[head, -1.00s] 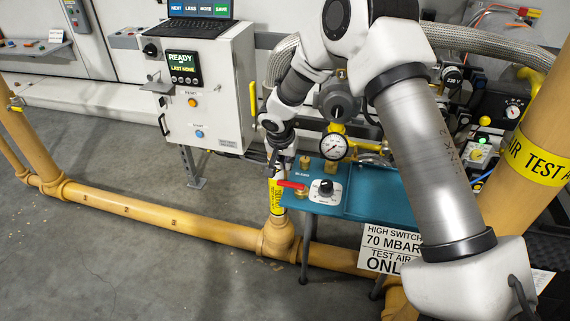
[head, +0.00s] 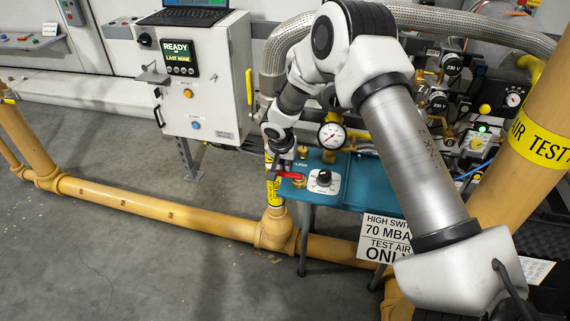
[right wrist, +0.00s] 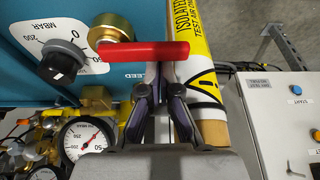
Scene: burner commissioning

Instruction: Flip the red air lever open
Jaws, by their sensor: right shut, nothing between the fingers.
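The red air lever (head: 288,175) sits on a brass valve (head: 300,181) at the left end of the teal bench panel (head: 375,190). In the right wrist view the lever (right wrist: 150,51) points sideways from the brass valve (right wrist: 112,38), across the fingertips. My right gripper (head: 274,168) is at the lever's free end, partly hidden by its own wrist. In the right wrist view the right gripper (right wrist: 164,68) is shut and empty, its tips right at the lever's edge. I cannot tell whether they touch. My left gripper is out of view.
A black knob (head: 323,177) on a white dial is beside the valve. A pressure gauge (head: 332,136) stands behind. A yellow-taped pipe (head: 273,190) rises just left of the lever. A white control box (head: 205,85) stands further left. The floor (head: 110,255) in front is clear.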

